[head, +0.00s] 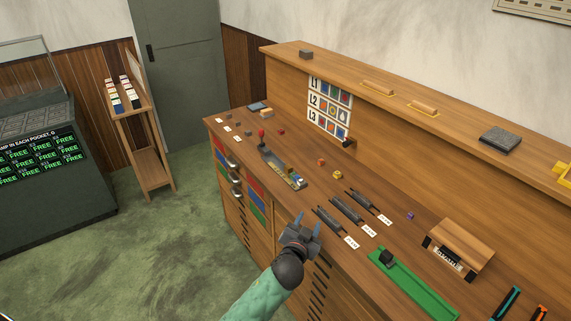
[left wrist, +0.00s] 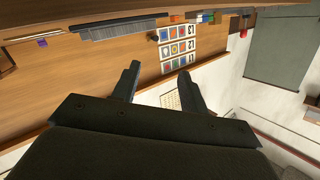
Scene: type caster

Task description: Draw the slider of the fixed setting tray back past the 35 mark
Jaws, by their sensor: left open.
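A long narrow grey tray (head: 284,172) lies on the wooden bench, left of the middle in the head view. A red-knobbed lever (head: 262,136) stands at its far end, and small coloured pieces (head: 296,181) lie near its close end. A green track (head: 412,286) with a dark block (head: 388,258) lies farther right. No 35 mark is readable, so I cannot tell where the slider stands against it. My left gripper (head: 308,220) is open and empty by the bench's front edge, apart from the grey tray. Its open fingers also show in the left wrist view (left wrist: 157,80). My right gripper is out of view.
Several black racks (head: 345,208) with white labels lie between the grey tray and green track. A wooden box-like device (head: 459,247) stands at right. A picture board (head: 330,107) is on the back panel. Small loose blocks dot the bench. Open floor (head: 175,240) lies left.

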